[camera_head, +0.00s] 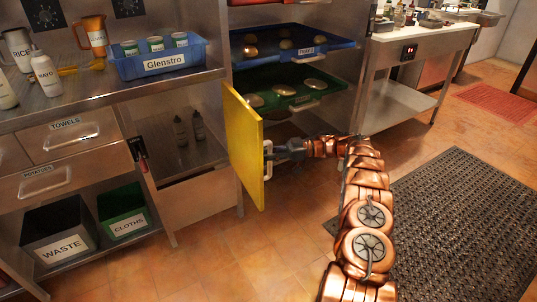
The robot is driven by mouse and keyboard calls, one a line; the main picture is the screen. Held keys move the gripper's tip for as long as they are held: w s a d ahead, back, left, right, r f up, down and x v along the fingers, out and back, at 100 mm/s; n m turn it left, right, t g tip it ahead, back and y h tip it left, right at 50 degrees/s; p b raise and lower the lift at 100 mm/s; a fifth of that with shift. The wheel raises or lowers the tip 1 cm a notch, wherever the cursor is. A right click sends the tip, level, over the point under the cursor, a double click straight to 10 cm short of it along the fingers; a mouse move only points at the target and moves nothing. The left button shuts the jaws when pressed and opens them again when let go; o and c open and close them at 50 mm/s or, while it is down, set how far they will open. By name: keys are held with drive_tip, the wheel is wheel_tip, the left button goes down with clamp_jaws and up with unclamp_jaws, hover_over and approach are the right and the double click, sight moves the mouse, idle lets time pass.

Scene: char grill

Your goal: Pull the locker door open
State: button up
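The yellow locker door (243,148) stands swung out from the shelving unit, its hinge side toward the left post. A pale handle (268,155) sits on its right face. My gripper (272,152) is at this handle, at the end of my copper arm, which comes in from the lower right. The fingers are small and dark here, and I cannot tell whether they are closed around the handle or only beside it. The space behind the door is partly hidden by the door and my arm.
Blue (290,43) and green (290,92) trays with round items lie on the shelves behind the door. A steel counter with drawers (78,137) stands left, with waste (62,236) and cloths (126,215) bins below. A black mat (465,220) covers the right floor; tiled floor before the door is clear.

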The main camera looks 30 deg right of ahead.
drive_tip(key=o, duration=0.3)
drive_tip(key=shift+o, duration=0.4)
drive_tip(key=shift+r, duration=0.1)
wheel_tip(320, 180, up, 10)
drive_tip(key=shift+f, duration=0.1)
idle(0.3)
